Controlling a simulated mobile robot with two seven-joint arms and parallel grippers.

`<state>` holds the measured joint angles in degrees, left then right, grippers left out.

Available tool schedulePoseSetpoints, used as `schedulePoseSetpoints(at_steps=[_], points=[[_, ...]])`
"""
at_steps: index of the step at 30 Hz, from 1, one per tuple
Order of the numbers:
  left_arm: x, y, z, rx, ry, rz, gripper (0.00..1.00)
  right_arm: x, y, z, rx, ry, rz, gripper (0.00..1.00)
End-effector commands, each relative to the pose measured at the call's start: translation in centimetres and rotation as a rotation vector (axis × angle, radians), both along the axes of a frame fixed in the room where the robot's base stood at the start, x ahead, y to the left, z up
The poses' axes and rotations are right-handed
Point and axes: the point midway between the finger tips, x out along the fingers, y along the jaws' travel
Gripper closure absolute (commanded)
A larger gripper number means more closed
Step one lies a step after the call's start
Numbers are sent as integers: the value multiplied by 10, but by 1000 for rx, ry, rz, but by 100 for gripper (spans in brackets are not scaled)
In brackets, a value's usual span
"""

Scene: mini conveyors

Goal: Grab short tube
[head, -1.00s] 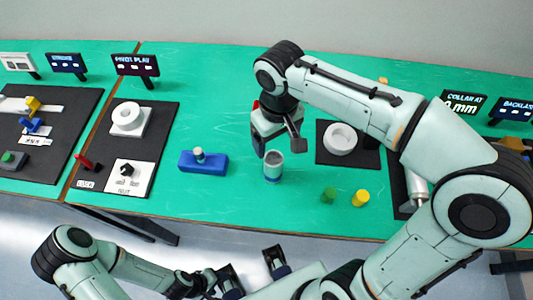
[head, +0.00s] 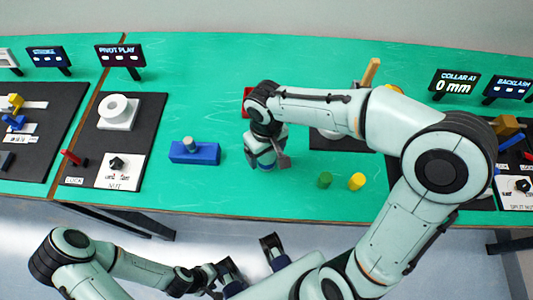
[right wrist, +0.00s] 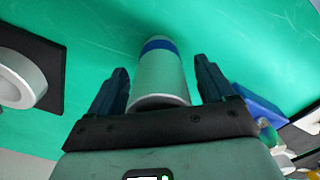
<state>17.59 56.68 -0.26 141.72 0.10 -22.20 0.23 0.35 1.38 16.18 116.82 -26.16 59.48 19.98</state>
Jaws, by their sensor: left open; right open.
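The short tube (right wrist: 160,78) is a grey cylinder with a blue band, standing on the green table. In the right wrist view it lies between the two dark fingers of my right gripper (right wrist: 162,70), with a gap on each side. In the head view my right gripper (head: 266,160) is over the tube and hides most of it. My right gripper is open and holds nothing. My left gripper (head: 250,260) is open and empty in front of the table's near edge, far from the tube.
A blue block with a grey peg (head: 195,152) stands left of the tube. A white ring (right wrist: 20,80) sits on a dark panel nearby. Bare green table lies around the tube.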

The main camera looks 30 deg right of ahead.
Motion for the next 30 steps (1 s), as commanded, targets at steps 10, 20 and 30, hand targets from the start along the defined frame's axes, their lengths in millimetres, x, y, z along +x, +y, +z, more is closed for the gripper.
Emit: schedulePoseSetpoints(at_steps=[10,20,30], points=[[0,0,0,0,0,0,40,0,0,0,0,-1,0,73],[0,0,0,0,0,0,40,0,0,1,0,-2,1,89],[0,0,4,0,1,0,40,1,0,20,0,-6,1,89]])
